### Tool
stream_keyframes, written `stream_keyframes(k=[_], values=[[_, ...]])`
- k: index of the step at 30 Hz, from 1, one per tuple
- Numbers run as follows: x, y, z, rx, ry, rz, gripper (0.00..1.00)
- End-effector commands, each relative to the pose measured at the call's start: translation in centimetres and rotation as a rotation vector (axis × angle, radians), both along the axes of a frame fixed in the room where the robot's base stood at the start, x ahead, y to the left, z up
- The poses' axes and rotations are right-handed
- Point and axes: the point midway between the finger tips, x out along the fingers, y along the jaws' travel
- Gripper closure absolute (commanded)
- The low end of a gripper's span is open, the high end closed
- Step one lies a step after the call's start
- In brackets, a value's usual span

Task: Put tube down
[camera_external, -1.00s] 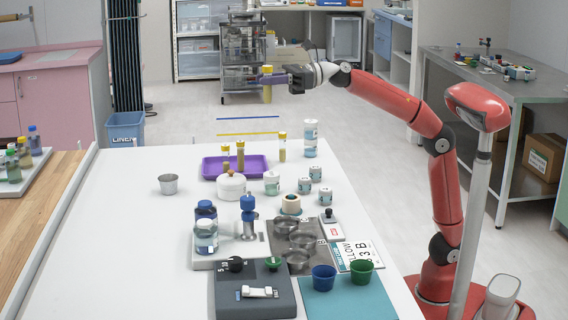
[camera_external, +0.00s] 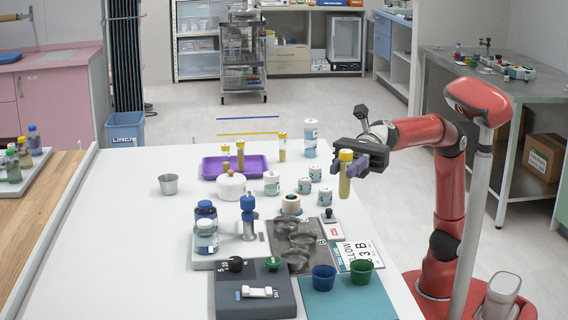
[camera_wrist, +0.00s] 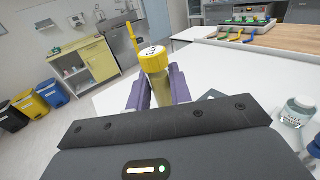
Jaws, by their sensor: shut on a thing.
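My gripper (camera_external: 362,160) is shut on a yellow-capped tube (camera_external: 345,178) and holds it upright in the air above the right side of the white table (camera_external: 130,235). In the wrist view the tube's yellow cap (camera_wrist: 153,60) shows between the purple fingers; its lower end is hidden there. Other yellow-capped tubes stand at the back: two at the purple tray (camera_external: 209,168), and one (camera_external: 282,148) just right of the tray.
Small white jars (camera_external: 304,186) stand left of my gripper. A teal mat (camera_external: 350,305) with a blue cup (camera_external: 323,278) and a green cup (camera_external: 361,272) lies at the front right. A grey scale (camera_external: 255,298) is beside it. The table's left side is mostly clear.

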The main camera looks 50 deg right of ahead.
Motion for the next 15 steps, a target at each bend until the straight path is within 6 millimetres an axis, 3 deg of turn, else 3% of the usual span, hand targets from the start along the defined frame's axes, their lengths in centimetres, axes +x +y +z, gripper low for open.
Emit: stream_keyframes(k=[15], values=[[-0.4,0.1,-6.7,-0.006,0.005,0.007,1.0]])
